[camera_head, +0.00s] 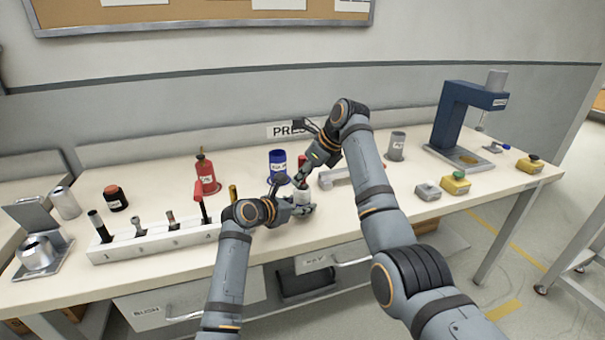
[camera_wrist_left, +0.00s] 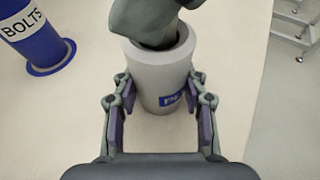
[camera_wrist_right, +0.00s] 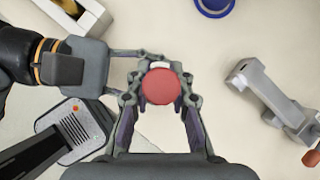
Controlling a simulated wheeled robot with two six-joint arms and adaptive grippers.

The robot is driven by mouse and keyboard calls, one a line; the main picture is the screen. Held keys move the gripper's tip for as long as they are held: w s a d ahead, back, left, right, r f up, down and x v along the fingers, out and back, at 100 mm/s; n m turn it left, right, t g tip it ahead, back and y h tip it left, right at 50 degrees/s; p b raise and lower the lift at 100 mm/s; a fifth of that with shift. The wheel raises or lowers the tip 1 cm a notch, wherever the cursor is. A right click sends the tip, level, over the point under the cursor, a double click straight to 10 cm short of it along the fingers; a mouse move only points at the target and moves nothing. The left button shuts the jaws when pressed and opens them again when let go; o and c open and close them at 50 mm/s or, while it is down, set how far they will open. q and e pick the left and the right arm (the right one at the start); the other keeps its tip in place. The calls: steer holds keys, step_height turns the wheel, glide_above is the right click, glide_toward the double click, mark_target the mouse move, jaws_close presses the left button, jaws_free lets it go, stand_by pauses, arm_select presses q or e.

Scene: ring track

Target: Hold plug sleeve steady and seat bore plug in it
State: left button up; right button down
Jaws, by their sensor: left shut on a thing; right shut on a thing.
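The plug sleeve (camera_wrist_left: 158,78) is a grey open-topped cylinder with a blue label, upright on the table. My left gripper (camera_wrist_left: 160,112) is shut around its sides; in the head view this gripper (camera_head: 301,208) is low at the table's middle. The bore plug shows as a round red top (camera_wrist_right: 161,87) in the right wrist view. My right gripper (camera_wrist_right: 160,98) is shut on it, directly above the sleeve. In the left wrist view right-hand finger parts (camera_wrist_left: 155,25) cover the sleeve's mouth, so how deep the plug sits is hidden.
A blue BOLTS cup (camera_head: 278,166) stands just behind the grippers. A grey handled tool (camera_head: 340,176) lies right of them. A white rack (camera_head: 150,243) with several upright pieces is at left, with a red bottle (camera_head: 206,174) behind. A blue press (camera_head: 463,122) stands at far right.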

steer(key=shift+f, duration=0.55)
steer(key=c, duration=1.1)
jaws_free()
steer(key=shift+f, duration=0.1)
steer(key=v, duration=1.2)
arm_select(q)
steer(key=o, duration=1.2)
